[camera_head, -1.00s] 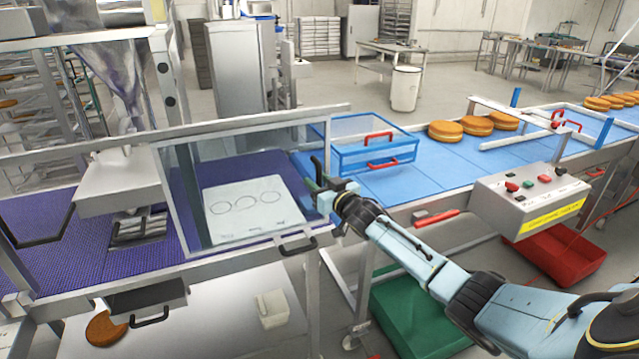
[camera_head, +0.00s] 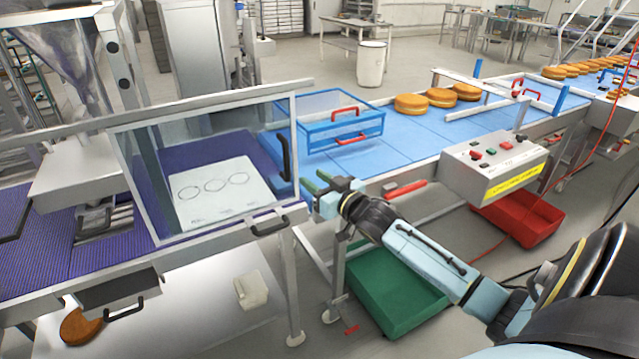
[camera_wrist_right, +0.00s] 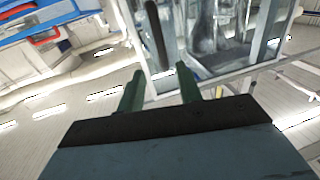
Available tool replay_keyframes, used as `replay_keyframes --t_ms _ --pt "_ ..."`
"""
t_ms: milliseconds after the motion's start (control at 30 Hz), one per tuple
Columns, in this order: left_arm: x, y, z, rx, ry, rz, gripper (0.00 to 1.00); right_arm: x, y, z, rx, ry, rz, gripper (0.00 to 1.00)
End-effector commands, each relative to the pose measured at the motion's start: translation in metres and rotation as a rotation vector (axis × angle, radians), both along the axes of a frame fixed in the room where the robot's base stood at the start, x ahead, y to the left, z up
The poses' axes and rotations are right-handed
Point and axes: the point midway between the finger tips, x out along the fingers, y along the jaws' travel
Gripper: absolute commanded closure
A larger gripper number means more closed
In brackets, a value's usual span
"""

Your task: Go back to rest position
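My right gripper (camera_head: 322,184) is in front of the conveyor's near edge, just right of the clear guard box (camera_head: 215,175). Its two green fingers also show in the right wrist view (camera_wrist_right: 160,88), spread apart with nothing between them. A black vertical handle (camera_head: 284,158) on the guard box stands close to the gripper, apart from it as far as I can tell. My right arm reaches in from the lower right. My left gripper is not in view.
A control box (camera_head: 492,168) with buttons sits right of the arm. A blue guard frame (camera_head: 335,125) and several filled rounds (camera_head: 411,104) are on the blue belt (camera_head: 420,145). A green bin (camera_head: 398,290) and a red bin (camera_head: 520,220) stand below. One round (camera_head: 81,326) lies lower left.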

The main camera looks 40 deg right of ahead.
Motion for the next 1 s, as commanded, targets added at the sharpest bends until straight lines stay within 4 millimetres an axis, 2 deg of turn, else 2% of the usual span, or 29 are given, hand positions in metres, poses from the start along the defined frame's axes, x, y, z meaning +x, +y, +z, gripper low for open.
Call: replay_keyframes --t_ms 200,767,867,967,1000 --pt "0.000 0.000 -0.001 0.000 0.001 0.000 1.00 -0.010 0.000 0.001 0.000 -0.001 0.000 0.65" --pt "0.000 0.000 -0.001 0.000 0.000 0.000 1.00 -0.010 0.000 -0.001 0.001 0.001 0.000 0.65" --pt "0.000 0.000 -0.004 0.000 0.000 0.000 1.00 -0.012 -0.001 -0.019 0.001 0.029 -0.010 0.65" --pt "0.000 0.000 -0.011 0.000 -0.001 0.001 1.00 -0.018 -0.004 -0.066 0.002 0.102 -0.033 0.65" --pt "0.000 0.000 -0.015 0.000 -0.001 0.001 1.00 -0.022 -0.005 -0.092 0.000 0.143 -0.045 0.65"
